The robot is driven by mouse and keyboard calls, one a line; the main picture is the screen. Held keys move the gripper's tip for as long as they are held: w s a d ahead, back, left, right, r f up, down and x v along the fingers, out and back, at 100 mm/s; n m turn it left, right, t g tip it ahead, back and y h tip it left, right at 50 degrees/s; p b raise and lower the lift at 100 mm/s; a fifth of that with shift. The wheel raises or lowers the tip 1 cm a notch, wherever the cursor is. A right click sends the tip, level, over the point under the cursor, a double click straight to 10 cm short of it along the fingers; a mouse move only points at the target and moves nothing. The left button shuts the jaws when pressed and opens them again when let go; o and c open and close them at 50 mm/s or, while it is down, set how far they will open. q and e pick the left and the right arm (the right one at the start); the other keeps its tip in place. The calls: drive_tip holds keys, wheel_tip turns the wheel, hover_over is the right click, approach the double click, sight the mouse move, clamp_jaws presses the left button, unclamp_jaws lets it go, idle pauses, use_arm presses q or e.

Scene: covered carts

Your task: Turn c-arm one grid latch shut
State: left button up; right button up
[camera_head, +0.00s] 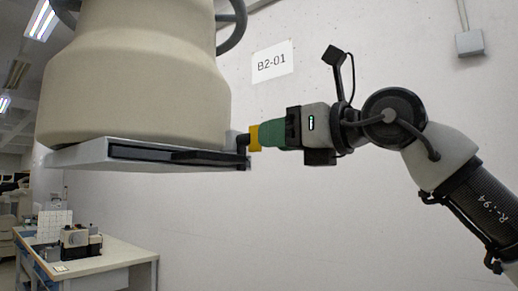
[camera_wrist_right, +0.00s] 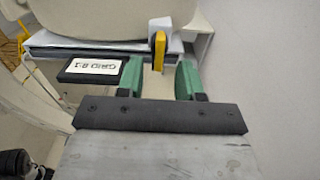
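The C-arm's big beige housing (camera_head: 135,90) is at the left of the head view, with a flat grey grid holder (camera_head: 85,153) under it. A black grid (camera_head: 180,155) sits in the holder; its white label shows in the right wrist view (camera_wrist_right: 95,67). The yellow latch (camera_wrist_right: 158,46) is at the holder's edge, right of the label; it also shows in the head view (camera_head: 254,138). My right gripper (camera_wrist_right: 161,70) is open, with green fingers on either side of the latch's near end and visible gaps. My left gripper is not in view.
A white wall with a B2-01 sign (camera_head: 273,61) stands behind. A table (camera_head: 115,257) with a small dark device (camera_head: 78,241) is at the lower left. The space below the right arm is clear.

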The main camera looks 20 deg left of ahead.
drive_tip(key=b+v, duration=0.1)
drive_tip(key=v, duration=0.5)
idle(0.3)
